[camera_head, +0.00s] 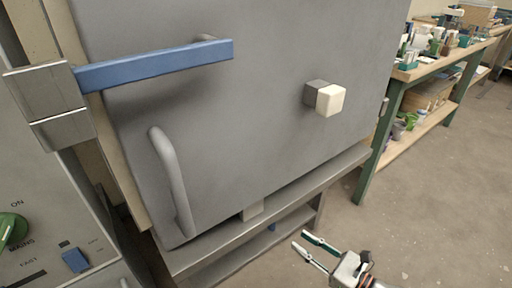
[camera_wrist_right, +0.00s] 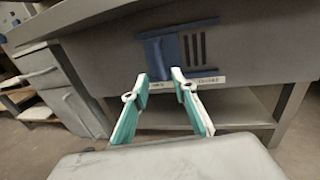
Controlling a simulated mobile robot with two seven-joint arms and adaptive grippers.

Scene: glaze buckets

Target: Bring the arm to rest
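My right gripper (camera_head: 314,252) is at the bottom right of the head view, in front of the kiln's stand, with its two fingers apart and nothing between them. The right wrist view shows the same gripper (camera_wrist_right: 160,77) with teal and white fingers spread and a gap between the tips. It touches nothing that I can see. My left gripper is in neither view.
A large grey kiln door (camera_head: 250,110) with a blue latch bar (camera_head: 155,66) and a curved handle (camera_head: 171,180) fills the head view. A control panel (camera_head: 50,220) is at the left. A green-legged workbench (camera_head: 425,72) holds several pots and bottles. Floor (camera_head: 440,210) at the right is clear.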

